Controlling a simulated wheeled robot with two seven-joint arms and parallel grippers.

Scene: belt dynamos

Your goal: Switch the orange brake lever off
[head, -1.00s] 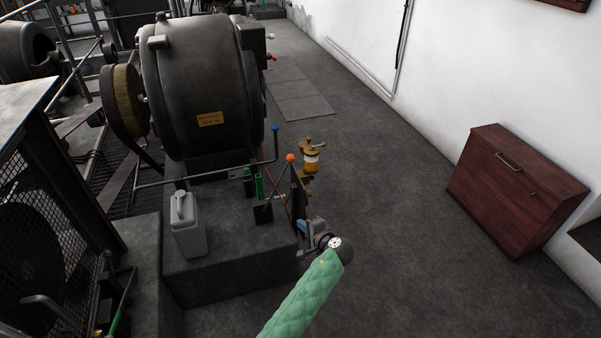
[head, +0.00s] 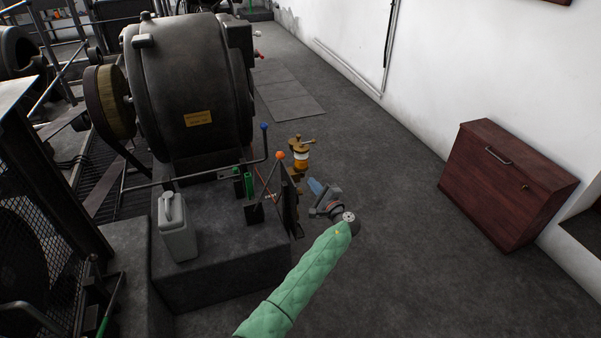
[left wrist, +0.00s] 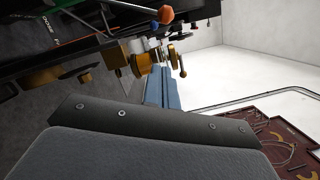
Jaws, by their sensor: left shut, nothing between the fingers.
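The orange brake lever shows as an orange ball knob (head: 280,155) on a thin rod rising from a dark base on the plinth edge. The orange knob also shows at the top of the left wrist view (left wrist: 165,14). My left gripper (head: 314,186) is just right of the lever and lower in the head view, apart from it. Its blue fingers also show in the left wrist view (left wrist: 162,90), close together and empty. My right gripper is in neither view.
A blue-knobbed lever (head: 264,126) stands behind the orange one. A brass oiler (head: 301,152) is close beyond my left gripper. A grey can (head: 177,230) stands on the plinth. A wooden cabinet (head: 510,185) is at right. The floor between is clear.

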